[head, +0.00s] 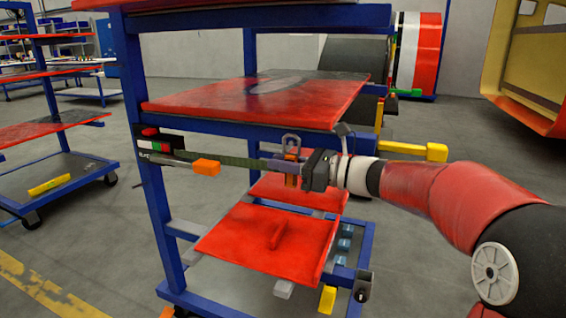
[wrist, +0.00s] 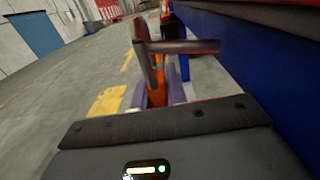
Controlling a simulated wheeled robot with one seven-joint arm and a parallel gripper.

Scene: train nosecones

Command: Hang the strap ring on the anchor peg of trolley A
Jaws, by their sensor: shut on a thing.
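The trolley (head: 138,100) has a blue frame and red shelves. A dark green strap (head: 235,160) runs from a small block (head: 150,147) on its left post towards my gripper (head: 291,168). A grey metal ring (head: 291,139) stands up at the strap's right end, above an orange piece. In the wrist view the metal ring (wrist: 150,50) rises above the orange piece (wrist: 157,88), which sits between my two purple-grey fingers (wrist: 158,95). My gripper is shut on it. A grey bar with an orange end (head: 206,167) sticks out below the strap; I cannot tell whether it is the anchor peg.
A red upper shelf (head: 240,103) lies just above my gripper, and a lower red panel (head: 265,240) below it. A yellow-ended bar (head: 437,152) is at the right. Another trolley (head: 60,180) stands at the left. The floor between them is clear.

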